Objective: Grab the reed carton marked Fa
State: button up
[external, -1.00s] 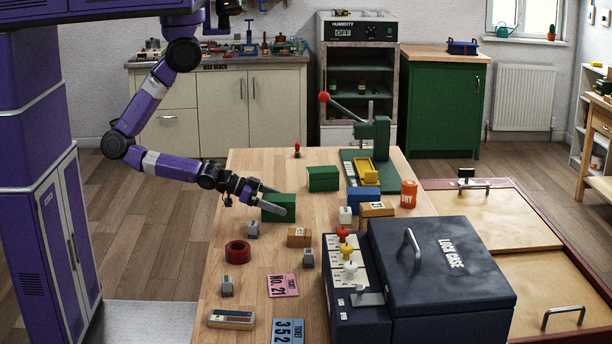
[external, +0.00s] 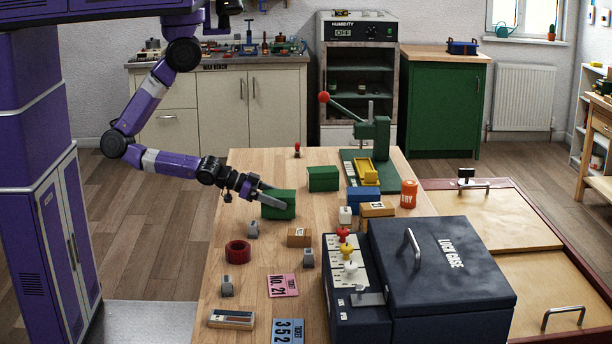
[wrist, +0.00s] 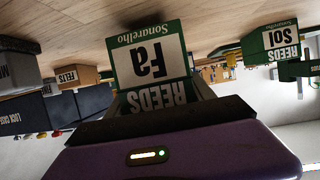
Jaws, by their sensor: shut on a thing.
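The green reed carton marked Fa (wrist: 150,62) fills the middle of the wrist view, its label upside down there. In the external view the same green carton (external: 281,208) is at the left far part of the wooden table. My gripper (external: 272,198) is shut on it, with one finger showing along its top side. The other finger is mostly hidden. I cannot tell whether the carton's underside touches the table. A second green carton, marked Sol (wrist: 275,44), stands apart from it, to the right and farther back in the external view (external: 323,179).
A felts box (wrist: 78,76) and a dark lock case (external: 450,260) are on the table (external: 255,165). A green lever press (external: 372,140), an orange can (external: 408,195) and a blue box (external: 363,198) stand to the right. A red tape roll (external: 237,252) and small grey blocks are nearer the front.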

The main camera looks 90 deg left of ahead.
aim_at(279, 193)
notch_tip(279, 193, up, 19)
jog(key=p, duration=0.5)
jog(key=shift+f, duration=0.2)
